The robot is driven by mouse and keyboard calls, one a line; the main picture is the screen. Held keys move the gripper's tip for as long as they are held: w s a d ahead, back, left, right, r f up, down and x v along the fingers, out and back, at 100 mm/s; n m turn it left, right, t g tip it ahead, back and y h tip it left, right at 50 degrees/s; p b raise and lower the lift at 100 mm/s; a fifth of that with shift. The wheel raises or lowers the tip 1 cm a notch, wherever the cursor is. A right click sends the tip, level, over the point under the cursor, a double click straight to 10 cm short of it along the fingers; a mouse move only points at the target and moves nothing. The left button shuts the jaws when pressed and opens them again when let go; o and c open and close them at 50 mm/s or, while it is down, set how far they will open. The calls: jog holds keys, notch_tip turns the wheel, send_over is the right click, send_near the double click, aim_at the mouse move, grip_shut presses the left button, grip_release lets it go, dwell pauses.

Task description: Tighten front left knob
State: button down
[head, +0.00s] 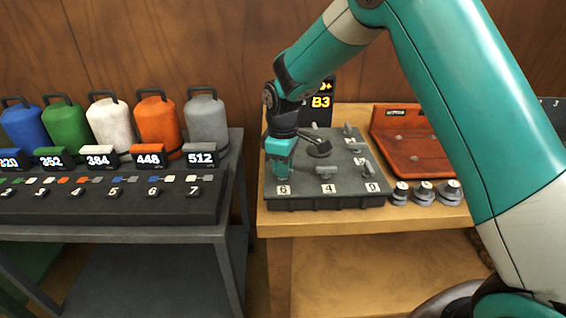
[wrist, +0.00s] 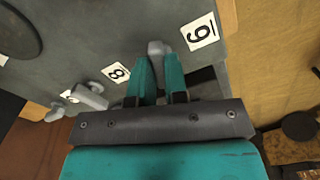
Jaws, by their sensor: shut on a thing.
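A dark grey block (head: 300,202) carrying several grey wing knobs and number labels sits on a wooden table. My gripper (head: 279,174) points down at its front left corner, just behind the label marked 6 (head: 283,190). In the wrist view my gripper (wrist: 158,66) is shut on a grey knob (wrist: 157,47), whose tip shows between the teal fingers. The rest of this front left knob is hidden by the fingers. The underlined 6 label also shows in the wrist view (wrist: 200,32). The front middle knob (head: 326,172) stands behind label 4.
Another knob (wrist: 92,97) lies near the label 8 (wrist: 116,73). A black round handle (head: 318,147) rises from the block close to my gripper. A reddish-brown tray (head: 408,150) and grey weights (head: 423,193) stand to the right. A left table holds several coloured canisters (head: 157,125).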

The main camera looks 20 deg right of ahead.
jog(key=m+p, duration=0.1)
jog(key=m, duration=0.2)
jog(key=shift+r+m, duration=0.1)
jog(key=shift+m, duration=0.3)
jog(key=m, duration=0.3)
jog(key=shift+m+p, duration=0.3)
jog(key=shift+p, duration=0.05)
jog(key=m+p, duration=0.1)
jog(key=m, duration=0.5)
jog(key=shift+m, duration=0.4)
jog(key=c, duration=1.1)
grip_release()
jog(key=shift+c, duration=0.2)
notch_tip(320, 180, up, 17)
jog(key=b, duration=0.1)
jog(key=shift+r+b, duration=0.15)
jog(key=shift+b, duration=0.2)
